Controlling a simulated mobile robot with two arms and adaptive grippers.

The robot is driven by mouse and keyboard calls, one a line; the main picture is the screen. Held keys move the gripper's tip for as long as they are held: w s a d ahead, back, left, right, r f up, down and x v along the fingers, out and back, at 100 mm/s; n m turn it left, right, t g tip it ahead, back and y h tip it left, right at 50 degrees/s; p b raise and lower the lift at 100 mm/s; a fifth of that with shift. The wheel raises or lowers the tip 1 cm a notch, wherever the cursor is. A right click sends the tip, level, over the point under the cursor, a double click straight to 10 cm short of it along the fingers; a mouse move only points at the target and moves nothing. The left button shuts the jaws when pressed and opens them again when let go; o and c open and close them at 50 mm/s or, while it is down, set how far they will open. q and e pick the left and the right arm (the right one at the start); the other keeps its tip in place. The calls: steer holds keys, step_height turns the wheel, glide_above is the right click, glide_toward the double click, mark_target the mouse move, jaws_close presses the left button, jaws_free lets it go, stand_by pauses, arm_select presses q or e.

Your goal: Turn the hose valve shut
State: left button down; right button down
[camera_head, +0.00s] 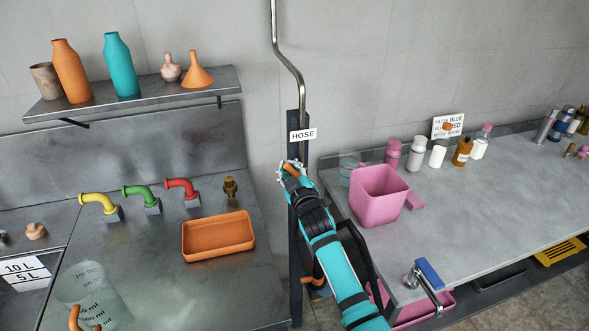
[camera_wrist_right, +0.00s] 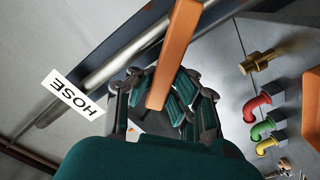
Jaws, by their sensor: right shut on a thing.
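The hose valve's orange lever (camera_wrist_right: 176,48) shows large in the right wrist view, running from the top edge down between my fingers. My right gripper (camera_wrist_right: 165,105) is shut on it. In the head view my right gripper (camera_head: 291,172) is at the dark post just below the HOSE label (camera_head: 302,135), with a small orange bit of the lever (camera_head: 290,168) showing at its fingertips. The valve body is hidden behind my gripper and arm. The steel pipe (camera_head: 274,30) comes down the wall to this post. My left gripper is not in view.
Left of the post is a steel counter with an orange tray (camera_head: 218,236), a brass tap (camera_head: 230,187) and yellow, green and red taps. Right of it, close to my arm, a pink bin (camera_head: 378,195) stands on a grey counter with several bottles behind.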

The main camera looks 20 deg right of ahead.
step_height(320, 180, down, 6)
steer(key=a+n+b, duration=0.2)
steer(key=n+b, duration=0.2)
steer(key=n, duration=0.6)
steer(key=shift+s+a, duration=0.15)
steer(key=shift+a, duration=0.05)
steer(key=c, duration=1.7)
jaws_free()
steer(key=shift+s+r, duration=0.1)
steer(key=shift+s, duration=0.05)
steer(key=o, duration=0.5)
steer(key=shift+s+r, duration=0.3)
steer(key=shift+c, duration=0.2)
steer(key=shift+w, duration=0.15)
